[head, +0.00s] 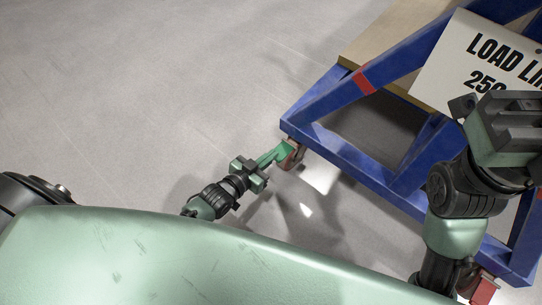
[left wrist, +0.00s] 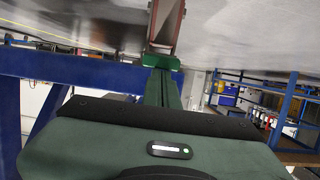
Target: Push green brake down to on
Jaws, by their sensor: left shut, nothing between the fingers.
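The green brake (left wrist: 161,61) shows in the left wrist view as a flat green pedal below a rusty red caster bracket (left wrist: 166,24). In the head view the brake (head: 282,150) is at the caster on the near left corner of the blue frame. My left gripper (head: 267,161) is shut and empty, with its fingers pointing at the brake. In the left wrist view the fingertips (left wrist: 161,76) meet the pedal's edge; I cannot tell whether they touch it. The wheel is mostly hidden. My right gripper (head: 503,118) is raised at the right, away from the brake; its fingers are unclear.
The blue frame (head: 350,152) carries a load limit sign (head: 470,62) and a wooden board (head: 385,35). Another red caster (head: 484,288) is at the lower right. The grey floor (head: 130,90) to the left is clear. Blue shelving (left wrist: 285,105) stands in the background.

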